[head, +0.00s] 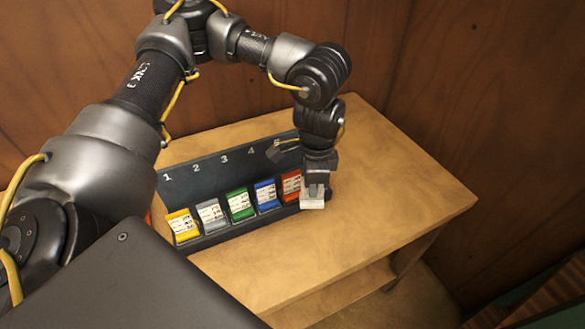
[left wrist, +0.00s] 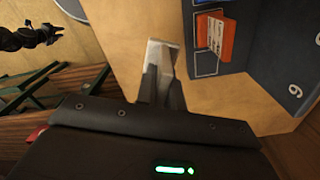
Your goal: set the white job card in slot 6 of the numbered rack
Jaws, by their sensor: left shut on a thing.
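The white job card (head: 312,203) is in my left gripper (head: 316,190), which is shut on it at the front right end of the rack. In the left wrist view the card (left wrist: 163,45) shows pale between the fingertips (left wrist: 160,68). The numbered rack (head: 190,178) is dark, with 1 to 4 readable in the head view; my arm hides the higher numbers. In the left wrist view the 6 (left wrist: 295,90) shows on the rack's back panel, and an empty outlined slot (left wrist: 207,64) lies beside the orange card. The held card appears just in front of the rack, apart from that slot.
Yellow (head: 182,225), grey (head: 211,215), green (head: 240,205), blue (head: 266,195) and orange (head: 291,186) cards stand in the rack. The wooden table (head: 400,200) is clear to the right. A dark jointed part, possibly my right arm, shows far off in the left wrist view (left wrist: 30,37).

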